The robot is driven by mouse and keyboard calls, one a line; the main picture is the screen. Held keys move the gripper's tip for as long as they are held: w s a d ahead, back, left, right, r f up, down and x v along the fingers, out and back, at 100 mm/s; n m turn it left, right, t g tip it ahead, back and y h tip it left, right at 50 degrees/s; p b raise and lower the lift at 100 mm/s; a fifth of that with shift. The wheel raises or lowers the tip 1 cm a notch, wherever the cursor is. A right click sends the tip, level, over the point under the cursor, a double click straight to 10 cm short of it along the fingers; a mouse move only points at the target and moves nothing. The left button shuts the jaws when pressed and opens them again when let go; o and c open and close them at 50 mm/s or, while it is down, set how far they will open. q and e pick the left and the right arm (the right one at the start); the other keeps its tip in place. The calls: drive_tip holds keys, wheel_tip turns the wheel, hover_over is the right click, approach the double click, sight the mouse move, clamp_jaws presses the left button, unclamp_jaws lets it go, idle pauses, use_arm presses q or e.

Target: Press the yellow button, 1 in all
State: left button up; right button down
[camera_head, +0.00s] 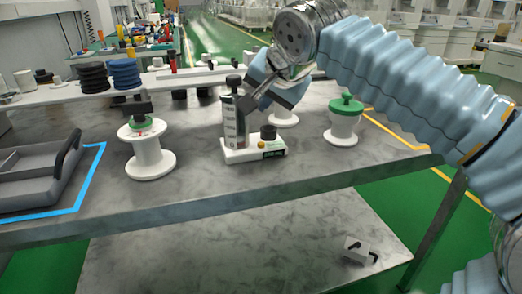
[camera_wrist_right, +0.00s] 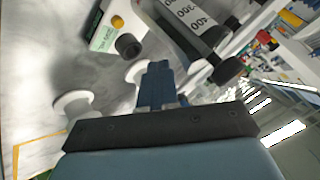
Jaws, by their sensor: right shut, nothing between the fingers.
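The yellow button (camera_head: 262,142) is a small dome on the white base (camera_head: 240,156) of a device on the metal table. It also shows in the right wrist view (camera_wrist_right: 117,21). Next to it stand a black knob (camera_head: 268,132) and an upright column (camera_head: 229,122) with a number scale and a black top. My right gripper (camera_head: 250,105) is shut and empty, above the base and to the right of the column in the head view. Its blue fingers (camera_wrist_right: 157,72) point toward the device, apart from the button. My left gripper is not in view.
A white spool with a green top (camera_head: 149,152) stands left of the device, another green-topped white piece (camera_head: 344,122) to the right. A grey tray (camera_head: 30,182) lies at left inside blue tape. A raised white shelf (camera_head: 130,88) runs behind. The table front is clear.

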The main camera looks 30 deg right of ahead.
drive_tip(key=b, duration=0.3)
hover_over(261, 145)
drive_tip(key=f, duration=0.4)
drive_tip(key=shift+s+d+f, duration=0.15)
drive_tip(key=shift+d+f, duration=0.1)
drive_tip(key=shift+f, duration=0.05)
drive_tip(key=shift+f+b, duration=0.5)
drive_tip(key=shift+f, duration=0.1)
idle(0.8)
drive_tip(key=shift+f+b, duration=0.3)
drive_tip(key=shift+b, duration=0.05)
drive_tip(key=shift+f+b, duration=0.5)
idle(0.6)
drive_tip(key=shift+r, duration=0.15)
drive_tip(key=shift+r+p, duration=0.8)
drive_tip(key=shift+p, duration=0.05)
